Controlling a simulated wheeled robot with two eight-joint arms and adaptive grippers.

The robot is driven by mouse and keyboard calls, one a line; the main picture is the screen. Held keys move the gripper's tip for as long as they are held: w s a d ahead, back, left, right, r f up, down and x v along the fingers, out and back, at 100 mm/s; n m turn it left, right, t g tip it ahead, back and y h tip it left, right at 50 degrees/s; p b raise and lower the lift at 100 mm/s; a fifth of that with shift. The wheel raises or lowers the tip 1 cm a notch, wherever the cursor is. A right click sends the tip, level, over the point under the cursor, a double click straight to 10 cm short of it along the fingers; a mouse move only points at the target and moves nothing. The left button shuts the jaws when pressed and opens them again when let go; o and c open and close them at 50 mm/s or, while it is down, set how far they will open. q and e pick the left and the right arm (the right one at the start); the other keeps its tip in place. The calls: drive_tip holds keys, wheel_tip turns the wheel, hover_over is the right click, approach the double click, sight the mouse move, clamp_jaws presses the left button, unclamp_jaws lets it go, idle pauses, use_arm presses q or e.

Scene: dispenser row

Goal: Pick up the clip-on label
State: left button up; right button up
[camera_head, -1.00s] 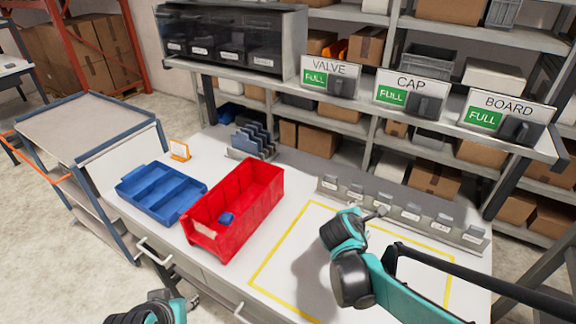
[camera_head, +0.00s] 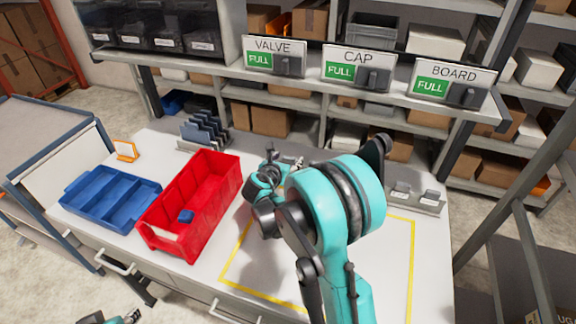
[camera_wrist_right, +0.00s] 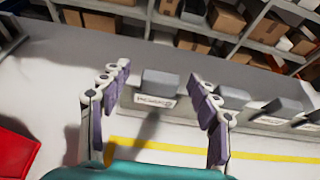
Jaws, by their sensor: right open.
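In the right wrist view, a grey clip-on label (camera_wrist_right: 160,84) with a small white printed face stands on a rail at the back of the table. My right gripper (camera_wrist_right: 160,76) is open, one finger on each side of this label in the picture; I see no contact. In the head view, my right gripper (camera_head: 288,162) is over the table's back part, and my arm hides much of the rail. More grey clip-on labels (camera_head: 431,197) show at the rail's right end. A bit of my left gripper (camera_head: 130,317) shows at the bottom edge, too little to judge its jaws.
A red bin (camera_head: 166,235) with a small blue piece (camera_head: 185,216) inside stands left of my right arm. A blue divided tray (camera_head: 110,216) is beside it. A dark slotted rack (camera_head: 205,131) stands behind. The yellow-outlined area (camera_head: 398,255) looks clear.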

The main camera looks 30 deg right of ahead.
drive_tip(key=shift+x, duration=0.8)
drive_tip(key=shift+s+r, duration=0.1)
drive_tip(key=shift+s, duration=0.05)
drive_tip(key=shift+c, duration=0.9)
drive_tip(key=c, duration=0.8)
